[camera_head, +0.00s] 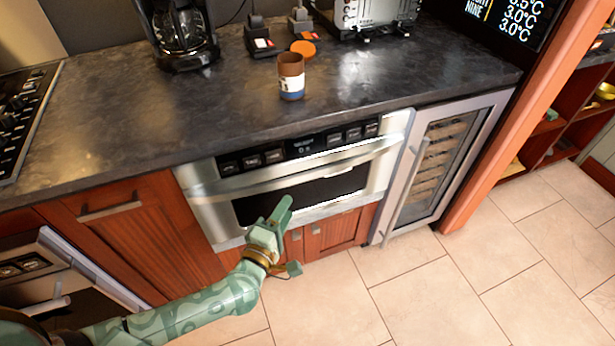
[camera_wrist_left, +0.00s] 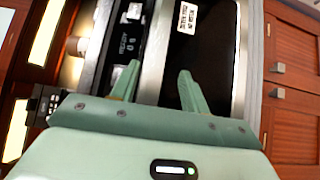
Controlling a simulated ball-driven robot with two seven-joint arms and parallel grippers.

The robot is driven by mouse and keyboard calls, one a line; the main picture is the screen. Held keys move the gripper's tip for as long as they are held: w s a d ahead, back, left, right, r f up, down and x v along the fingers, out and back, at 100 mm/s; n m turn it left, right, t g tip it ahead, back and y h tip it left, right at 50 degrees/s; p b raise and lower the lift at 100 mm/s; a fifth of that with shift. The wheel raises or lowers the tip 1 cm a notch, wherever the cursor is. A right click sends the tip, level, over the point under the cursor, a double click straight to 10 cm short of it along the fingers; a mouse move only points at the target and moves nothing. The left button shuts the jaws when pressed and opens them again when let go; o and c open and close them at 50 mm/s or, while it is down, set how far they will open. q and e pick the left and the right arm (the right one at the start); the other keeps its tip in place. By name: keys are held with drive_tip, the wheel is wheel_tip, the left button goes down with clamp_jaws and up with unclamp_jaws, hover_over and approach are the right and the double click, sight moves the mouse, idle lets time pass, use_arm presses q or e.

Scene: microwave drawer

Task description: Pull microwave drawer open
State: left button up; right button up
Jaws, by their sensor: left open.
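The microwave drawer (camera_head: 378,178) is a stainless steel unit under the counter, with a black button panel above, a long bar handle (camera_head: 330,163) and a dark window. Its front looks shut. My left gripper (camera_head: 284,208) is in front of its lower middle, below the handle in the head view. In the left wrist view my left gripper (camera_wrist_left: 159,72) is open and empty, and the silver handle (camera_wrist_left: 155,50) runs between the two fingers in the picture. Whether the fingers reach around it or touch it, I cannot tell. My right gripper is not in view.
A glass-door wine cooler (camera_head: 445,160) stands right of the drawer, and a red-brown cabinet (camera_head: 140,235) left. The tiled floor (camera_head: 430,290) in front is clear.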

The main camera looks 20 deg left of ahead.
sight(306, 177)
use_arm(q)
drive_tip(key=w+b, duration=0.1)
drive_tip(key=w, duration=0.2)
drive_tip(key=w+b, duration=0.1)
drive_tip(key=w, duration=0.3)
drive_tip(key=w+d, duration=0.1)
drive_tip(key=w, duration=0.3)
drive_tip(key=shift+w+f+b, duration=0.2)
drive_tip(key=shift+b, duration=0.2)
drive_tip(key=shift+w+r, duration=0.1)
drive_tip(key=shift+w, duration=0.5)
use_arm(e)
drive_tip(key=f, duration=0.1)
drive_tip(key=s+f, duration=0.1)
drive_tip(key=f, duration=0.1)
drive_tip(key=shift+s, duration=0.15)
use_arm(q)
clamp_jaws()
